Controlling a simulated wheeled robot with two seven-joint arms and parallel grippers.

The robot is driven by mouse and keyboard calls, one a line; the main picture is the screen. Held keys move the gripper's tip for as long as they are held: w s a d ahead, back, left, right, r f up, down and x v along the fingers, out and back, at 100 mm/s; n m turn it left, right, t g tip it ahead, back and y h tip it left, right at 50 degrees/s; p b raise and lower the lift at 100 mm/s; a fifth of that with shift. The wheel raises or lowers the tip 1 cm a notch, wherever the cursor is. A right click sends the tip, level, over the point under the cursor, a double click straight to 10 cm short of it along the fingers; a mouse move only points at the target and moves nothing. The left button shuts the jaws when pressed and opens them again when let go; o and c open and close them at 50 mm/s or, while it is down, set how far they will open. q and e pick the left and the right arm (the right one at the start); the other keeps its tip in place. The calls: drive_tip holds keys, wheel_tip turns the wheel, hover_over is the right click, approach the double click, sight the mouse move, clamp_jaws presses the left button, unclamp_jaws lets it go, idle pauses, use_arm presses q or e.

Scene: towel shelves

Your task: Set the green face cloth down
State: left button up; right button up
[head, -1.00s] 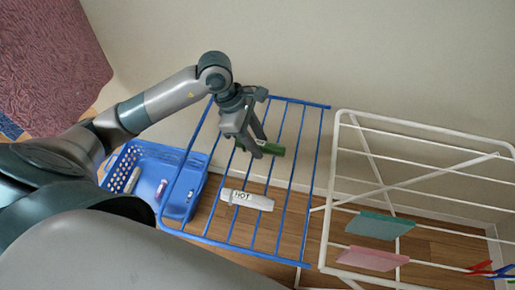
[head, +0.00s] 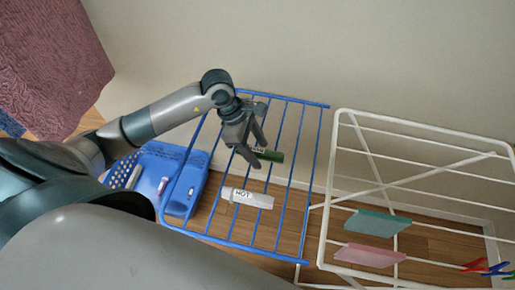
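The green face cloth (head: 271,157) is a small dark green roll or fold in the head view, over the upper part of the blue rack (head: 283,184). My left gripper (head: 262,157) points down over the rack, its fingers on either side of the cloth. It appears shut on the cloth, and the near finger hides part of it. I cannot tell whether the cloth touches the bars. My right gripper is not in view.
A blue basket (head: 150,160) with small items stands at left. A white rack (head: 330,215) at right holds a teal cloth (head: 377,223), a pink cloth (head: 369,254) and, at its edge, red and blue clips (head: 490,267).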

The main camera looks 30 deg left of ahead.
use_arm(q)
drive_tip(key=shift+r, duration=0.1)
drive_tip(key=shift+r, duration=0.1)
drive_tip(key=shift+a+r, duration=0.15)
drive_tip(key=shift+r, duration=0.05)
drive_tip(key=b+v, duration=0.3)
drive_tip(key=v, duration=0.8)
drive_tip(key=shift+r, duration=0.2)
drive_tip(key=shift+s+a, duration=0.1)
